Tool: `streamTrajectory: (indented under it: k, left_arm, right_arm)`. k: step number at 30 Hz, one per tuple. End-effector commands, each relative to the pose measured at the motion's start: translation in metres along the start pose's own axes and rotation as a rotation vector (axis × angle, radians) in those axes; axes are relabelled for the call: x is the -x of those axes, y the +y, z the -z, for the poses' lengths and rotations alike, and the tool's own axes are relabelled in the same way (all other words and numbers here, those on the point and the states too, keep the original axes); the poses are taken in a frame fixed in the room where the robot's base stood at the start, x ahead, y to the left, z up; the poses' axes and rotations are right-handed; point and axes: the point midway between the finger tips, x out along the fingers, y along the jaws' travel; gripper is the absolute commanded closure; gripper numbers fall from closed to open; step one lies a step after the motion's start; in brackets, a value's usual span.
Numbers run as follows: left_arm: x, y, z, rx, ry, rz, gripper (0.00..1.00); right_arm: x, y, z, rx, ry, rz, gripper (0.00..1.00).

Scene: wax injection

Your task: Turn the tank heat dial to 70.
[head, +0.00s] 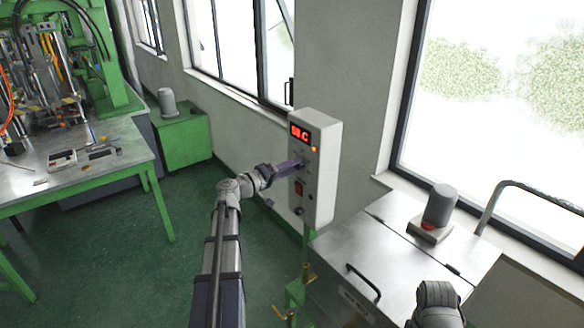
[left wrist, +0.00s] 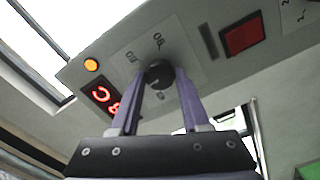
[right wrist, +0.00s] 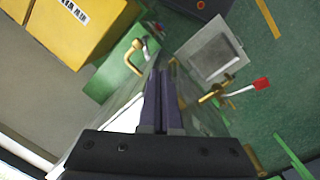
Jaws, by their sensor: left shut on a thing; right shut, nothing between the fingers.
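The black tank heat dial (left wrist: 159,74) is on the face of a pale control box (head: 322,170), with printed numbers around it. My left gripper (head: 300,163) reaches the box face, its purple fingers shut on the dial from both sides in the left wrist view (left wrist: 160,80). The red display (head: 299,132) shows two digits and a C; the first looks like 5, the second is unclear. The dial is hidden by the gripper in the head view. My right gripper (right wrist: 163,85) is shut and empty, away from the dial.
An orange lamp (head: 315,149) and a red switch (head: 299,187) are near the dial. A metal tank (head: 400,255) with a lid handle stands below right. A green-framed table (head: 70,170) is at left. The right wrist view shows a yellow box (right wrist: 85,25) and a red-tipped valve lever (right wrist: 260,84).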

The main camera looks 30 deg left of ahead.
Motion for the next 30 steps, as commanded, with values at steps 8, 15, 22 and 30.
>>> streamTrajectory:
  k: [8,15,22,30]
  left_arm:
    - [0.0005,-0.0008,-0.0016,-0.061,-0.003,0.003,1.00]
    - [0.0006,-0.0008,-0.0018,-0.069,-0.004,0.003,1.00]
    - [0.0006,-0.0008,-0.0020,-0.068,-0.004,0.003,0.52]
    - [0.0003,-0.0005,-0.0010,-0.066,-0.002,0.002,0.24]
  right_arm:
    - [-0.0005,0.0000,0.0000,0.000,0.000,0.000,1.00]
    - [-0.0005,0.0000,0.0000,0.000,0.000,0.000,1.00]
    - [-0.0005,-0.0001,0.0000,0.000,0.000,0.000,1.00]
    - [-0.0003,0.0000,0.0000,0.000,0.000,0.000,1.00]
